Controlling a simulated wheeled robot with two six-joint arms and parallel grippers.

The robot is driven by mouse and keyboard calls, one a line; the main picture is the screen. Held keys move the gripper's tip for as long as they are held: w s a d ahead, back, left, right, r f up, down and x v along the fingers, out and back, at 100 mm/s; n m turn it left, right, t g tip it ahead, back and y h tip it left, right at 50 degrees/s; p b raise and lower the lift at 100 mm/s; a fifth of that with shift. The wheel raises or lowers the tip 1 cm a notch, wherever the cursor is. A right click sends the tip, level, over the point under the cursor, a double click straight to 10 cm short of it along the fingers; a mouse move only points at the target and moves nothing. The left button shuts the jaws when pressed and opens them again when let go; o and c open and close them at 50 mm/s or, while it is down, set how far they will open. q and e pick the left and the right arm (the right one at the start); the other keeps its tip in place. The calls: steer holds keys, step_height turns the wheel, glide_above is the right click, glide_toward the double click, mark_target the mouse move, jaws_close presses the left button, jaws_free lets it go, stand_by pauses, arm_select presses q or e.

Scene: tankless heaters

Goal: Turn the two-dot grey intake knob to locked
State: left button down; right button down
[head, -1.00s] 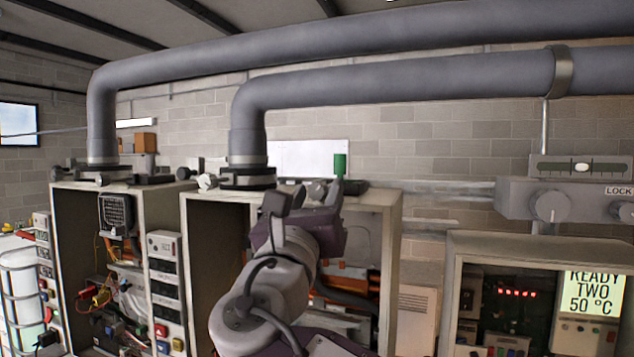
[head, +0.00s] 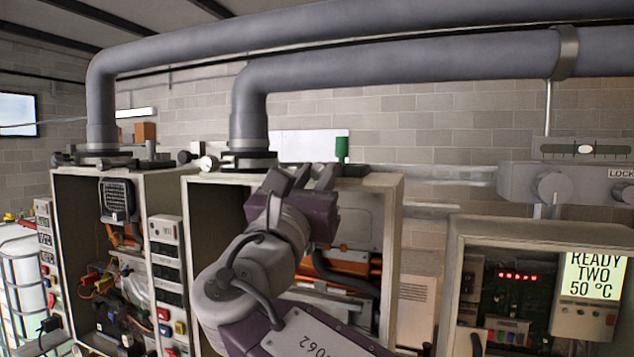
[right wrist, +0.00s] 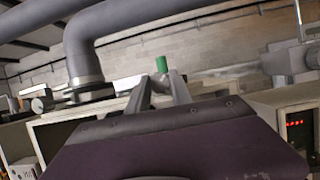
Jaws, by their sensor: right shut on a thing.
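My right gripper (head: 302,174) reaches up to the top front edge of the middle heater cabinet (head: 392,235). Its two fingers stand close around a small grey knob, mostly hidden by them in the head view. In the right wrist view, the fingers (right wrist: 160,84) converge and the knob cannot be made out between them. No dots or lock mark show on it. A green cylinder (head: 341,149) stands on the cabinet top just behind the fingers, apart from them; it also shows in the right wrist view (right wrist: 161,64). My left gripper is not in view.
A pale knob (head: 208,163) is left on the same cabinet, beside the thick pipe (head: 249,110).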

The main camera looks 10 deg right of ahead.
steer(key=m+g+h, duration=0.1)
steer(key=m, duration=0.1)
steer(key=shift+a+f+m, duration=0.1)
steer(key=shift+m, duration=0.3)
steer(key=m+g+h, duration=0.1)
steer(key=m, duration=0.1)
steer(key=shift+w+m, duration=0.1)
steer(key=shift+m, duration=0.3)
steer(key=shift+m+g+h+p, duration=0.35)
steer(key=shift+m+g+h, duration=0.25)
steer(key=shift+m, duration=0.95)
steer(key=shift+m+g+h+p, duration=0.35)
steer(key=shift+m+g, duration=0.45)
steer(key=shift+m, duration=0.75)
steer(key=shift+m+h, duration=0.25)
steer(key=shift+m, duration=0.05)
steer(key=c, duration=1.1)
jaws_free()
steer(key=shift+c, duration=0.2)
steer(key=b+v, duration=0.2)
steer(key=v, duration=0.7)
steer(key=shift+b, duration=0.4)
